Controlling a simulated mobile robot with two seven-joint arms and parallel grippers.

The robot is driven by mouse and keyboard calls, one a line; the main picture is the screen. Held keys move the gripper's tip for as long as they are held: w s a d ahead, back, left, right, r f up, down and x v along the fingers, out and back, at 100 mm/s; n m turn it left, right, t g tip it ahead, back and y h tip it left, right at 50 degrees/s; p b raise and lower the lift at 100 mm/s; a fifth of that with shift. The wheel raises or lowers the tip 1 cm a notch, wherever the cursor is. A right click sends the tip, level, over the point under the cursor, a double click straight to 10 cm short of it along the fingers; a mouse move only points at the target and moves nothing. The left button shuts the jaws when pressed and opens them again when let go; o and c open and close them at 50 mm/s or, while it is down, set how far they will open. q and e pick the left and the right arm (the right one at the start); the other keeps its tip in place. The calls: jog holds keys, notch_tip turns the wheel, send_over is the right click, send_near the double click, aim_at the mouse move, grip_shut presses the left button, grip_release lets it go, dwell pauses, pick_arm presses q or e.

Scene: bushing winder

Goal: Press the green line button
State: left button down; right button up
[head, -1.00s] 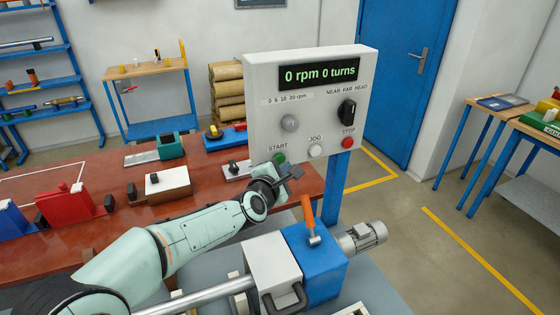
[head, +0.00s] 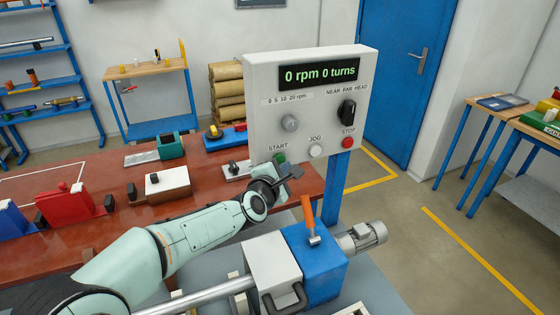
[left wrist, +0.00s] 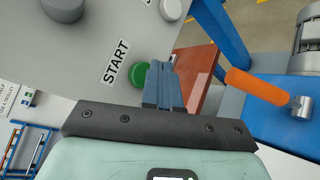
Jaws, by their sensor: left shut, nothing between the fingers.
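The green button (head: 279,158) sits at the lower left of the grey control panel (head: 262,108), under the label START. In the left wrist view the green button (left wrist: 138,75) shows just left of my fingertips, beside its START label. My left gripper (head: 294,171) is shut and empty, just below and right of the button in the head view. Its closed fingers (left wrist: 160,72) also show in the left wrist view. I cannot tell whether they touch the panel; the button's face looks uncovered. My right gripper is out of view.
The panel also carries a white JOG button (head: 315,151), a red STOP button (head: 348,143), a grey knob (head: 290,123) and a black selector (head: 347,110). Its display (head: 318,73) reads 0 rpm 0 turns. An orange-handled lever (head: 308,215) stands on the blue housing below.

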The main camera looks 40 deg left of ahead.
pick_arm(q)
jog(key=shift+w+a+b, duration=0.15)
jog(key=shift+a+b, duration=0.15)
jog(key=shift+a, duration=0.1)
jog(key=shift+w+a, duration=0.2)
jog(key=shift+a, duration=0.2)
dwell(0.8)
dwell(0.3)
jog(key=shift+s+d, duration=0.35)
jog(key=shift+d, duration=0.4)
jog(key=d, duration=0.1)
jog(key=s+d+p, duration=0.1)
jog(key=d, duration=0.1)
jog(key=s+d, duration=0.1)
jog(key=shift+s+d, duration=0.15)
jog(key=shift+d, duration=0.1)
